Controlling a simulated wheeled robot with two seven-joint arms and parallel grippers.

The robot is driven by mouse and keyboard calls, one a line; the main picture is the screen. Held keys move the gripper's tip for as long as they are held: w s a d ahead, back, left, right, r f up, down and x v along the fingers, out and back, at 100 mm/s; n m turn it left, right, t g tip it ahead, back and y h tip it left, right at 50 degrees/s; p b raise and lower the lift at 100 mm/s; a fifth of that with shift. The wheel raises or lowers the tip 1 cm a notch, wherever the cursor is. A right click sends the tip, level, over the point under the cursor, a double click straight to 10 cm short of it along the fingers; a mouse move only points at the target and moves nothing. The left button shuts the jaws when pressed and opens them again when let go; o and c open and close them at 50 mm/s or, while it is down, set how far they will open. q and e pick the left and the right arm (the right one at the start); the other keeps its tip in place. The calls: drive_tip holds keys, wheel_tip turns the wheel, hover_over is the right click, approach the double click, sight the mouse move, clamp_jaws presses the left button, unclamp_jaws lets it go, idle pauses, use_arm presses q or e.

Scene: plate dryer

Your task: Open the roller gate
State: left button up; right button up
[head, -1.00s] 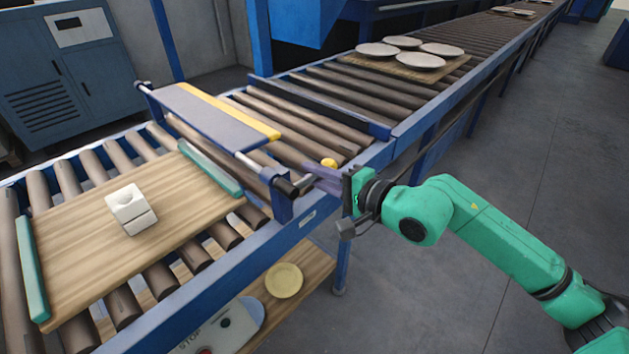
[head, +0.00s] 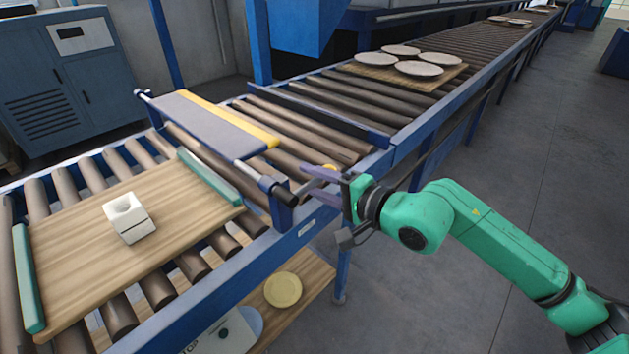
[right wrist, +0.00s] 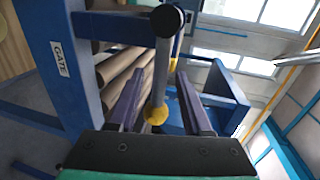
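The roller gate (head: 215,125) is a grey panel with a yellow edge, lying nearly flat above the conveyor rollers. A rod with a black knob (head: 280,189) sticks out at its front end, by the rail. My right gripper (head: 304,183) is open beside this knob, its purple fingers pointing left in the head view. In the right wrist view, the metal rod (right wrist: 160,85) with its black knob (right wrist: 167,20) and a yellow end shows between the two open fingers (right wrist: 158,85). Contact cannot be told. My left gripper is out of view.
Plates (head: 419,68) lie on a board farther along. The blue rail (head: 300,232) runs below my gripper. Floor at right is clear.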

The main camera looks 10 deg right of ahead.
drive_tip(key=p+v, duration=0.1)
drive_tip(key=v, duration=1.3)
drive_tip(key=shift+s+d, duration=0.2)
drive_tip(key=shift+s, duration=0.05)
